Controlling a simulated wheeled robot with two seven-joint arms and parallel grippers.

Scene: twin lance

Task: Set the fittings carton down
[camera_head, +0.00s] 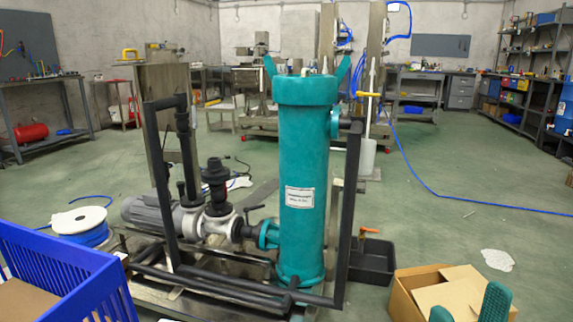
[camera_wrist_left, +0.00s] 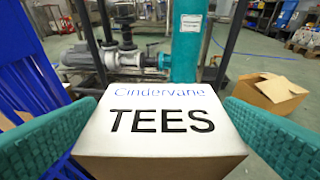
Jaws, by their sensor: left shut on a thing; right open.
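The fittings carton (camera_wrist_left: 160,95) is a cardboard box with a white top printed "Cindervane TEES". It fills the lower middle of the left wrist view, and I do not make it out in the head view. My left gripper (camera_wrist_left: 160,128) has its teal ribbed fingers on both sides of the carton, shut on it. What lies under the carton is hidden. My right gripper (camera_head: 468,302) shows at the bottom right of the head view, with two teal fingertips apart and nothing seen between them, in front of an open cardboard box.
A blue slatted crate (camera_head: 60,275) stands at the lower left. A pump skid with a tall teal cylinder (camera_head: 302,180) stands ahead. The open cardboard box (camera_head: 405,292) is at the lower right, near a black tray (camera_head: 372,262).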

